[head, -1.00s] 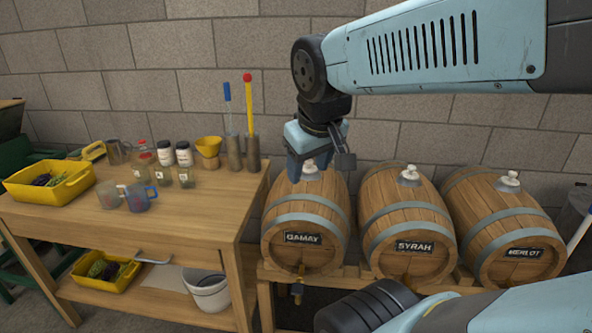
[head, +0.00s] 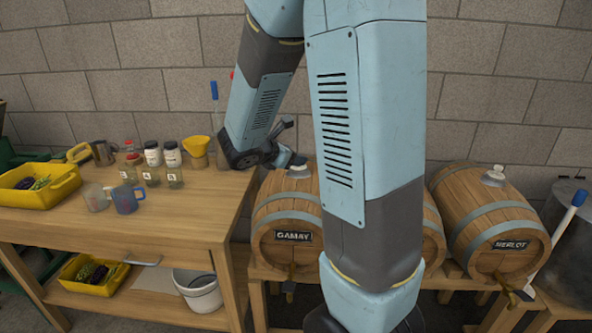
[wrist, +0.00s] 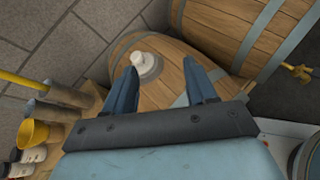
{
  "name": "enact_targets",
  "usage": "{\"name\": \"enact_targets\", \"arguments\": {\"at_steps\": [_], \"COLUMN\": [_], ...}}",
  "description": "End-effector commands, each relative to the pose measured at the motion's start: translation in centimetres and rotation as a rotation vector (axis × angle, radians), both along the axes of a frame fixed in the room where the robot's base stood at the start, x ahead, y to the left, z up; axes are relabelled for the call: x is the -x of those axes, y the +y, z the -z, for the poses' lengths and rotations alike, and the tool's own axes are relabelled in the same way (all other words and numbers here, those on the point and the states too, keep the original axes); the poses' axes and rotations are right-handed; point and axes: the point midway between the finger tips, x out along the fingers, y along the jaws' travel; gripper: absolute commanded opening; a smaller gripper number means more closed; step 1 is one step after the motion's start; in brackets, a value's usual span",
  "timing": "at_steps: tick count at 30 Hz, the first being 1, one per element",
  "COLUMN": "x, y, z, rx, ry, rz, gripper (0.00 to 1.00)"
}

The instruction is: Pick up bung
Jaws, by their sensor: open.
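Three barrels carry white bungs on top. The bung (head: 300,171) on the GAMAY barrel (head: 286,220) shows in the head view just right of my gripper's end. In the wrist view a white bung (wrist: 143,62) sits upright on a barrel (wrist: 165,90), framed between and beyond my two fingers. My gripper (wrist: 163,75) is open and empty, its blue fingers spread apart. In the head view my arm hides most of the gripper and most of the middle barrel. Another bung (head: 493,175) sits on the MERLOT barrel (head: 487,215) at the right.
A wooden table (head: 130,222) at the left holds a yellow tray (head: 45,197), jugs, jars and a yellow funnel (head: 197,148). A tall blue-tipped tool (head: 215,105) stands near its right edge. The brick wall rises close behind the barrels.

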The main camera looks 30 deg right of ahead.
Motion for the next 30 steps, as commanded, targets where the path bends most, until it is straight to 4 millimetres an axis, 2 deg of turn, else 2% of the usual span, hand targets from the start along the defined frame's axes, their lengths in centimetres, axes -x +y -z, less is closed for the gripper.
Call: {"name": "enact_targets", "arguments": {"at_steps": [4,11,24,30], "x": [-2.8,-4.6,-8.1,-8.8], "y": [0.9,1.2,-3.9,-5.0], "z": [1.9,3.1,5.8,6.3], "rx": [0.114,0.185,0.186,0.185], "ry": [0.096,0.151,0.153,0.151], "rz": [-0.143,-0.234,-0.236,-0.236], "gripper": [0.56,0.56,0.56,0.56]}}
